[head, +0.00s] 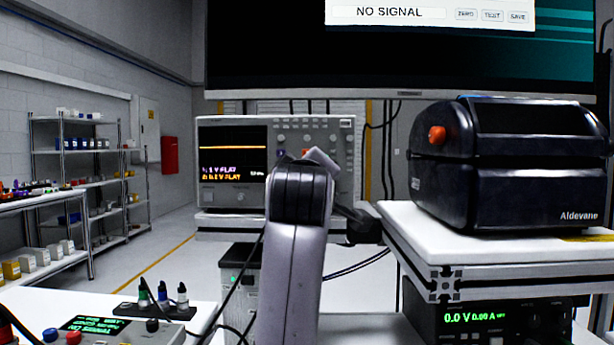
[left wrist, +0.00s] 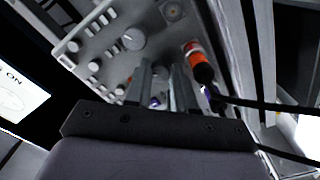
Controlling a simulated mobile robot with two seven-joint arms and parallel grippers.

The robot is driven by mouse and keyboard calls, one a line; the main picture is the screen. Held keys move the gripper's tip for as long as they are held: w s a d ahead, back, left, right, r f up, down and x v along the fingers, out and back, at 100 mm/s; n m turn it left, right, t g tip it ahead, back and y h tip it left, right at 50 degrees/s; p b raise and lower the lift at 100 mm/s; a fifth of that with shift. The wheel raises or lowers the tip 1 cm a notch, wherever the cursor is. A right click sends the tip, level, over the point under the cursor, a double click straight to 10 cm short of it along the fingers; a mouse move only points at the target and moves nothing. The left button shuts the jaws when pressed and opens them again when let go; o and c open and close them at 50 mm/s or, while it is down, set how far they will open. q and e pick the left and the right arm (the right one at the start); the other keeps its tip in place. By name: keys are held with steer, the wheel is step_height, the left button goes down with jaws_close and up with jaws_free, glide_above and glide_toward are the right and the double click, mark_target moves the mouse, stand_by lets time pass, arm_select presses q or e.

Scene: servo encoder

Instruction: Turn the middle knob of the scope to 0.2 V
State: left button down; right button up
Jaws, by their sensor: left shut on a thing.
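The scope (head: 206,190) stands behind my arm in the head view. Its lit screen (head: 233,150) shows an orange trace and small lines of text ending in "FLAT"; I cannot read their values surely. My forearm covers the lower middle of its knob panel. In the left wrist view the panel (left wrist: 100,45) lies close ahead, with a large pale knob (left wrist: 133,38) and several small ones. My left gripper (left wrist: 163,70) is at the panel, its fingers closed around a knob mostly hidden between them. Its fingertips are hidden in the head view. My right gripper is in neither view.
An orange plug (left wrist: 193,48) with a dark cable sits right beside the fingers. A black Aldevane case (head: 510,180) stands on the right shelf above a power supply (head: 480,318). A monitor (head: 270,50) reading "NO SIGNAL" hangs above.

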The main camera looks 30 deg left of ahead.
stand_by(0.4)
arm_select(q)
steer(key=c, duration=1.2)
jaws_free()
steer(key=shift+b+v, duration=0.3)
steer(key=shift+v, duration=3.3)
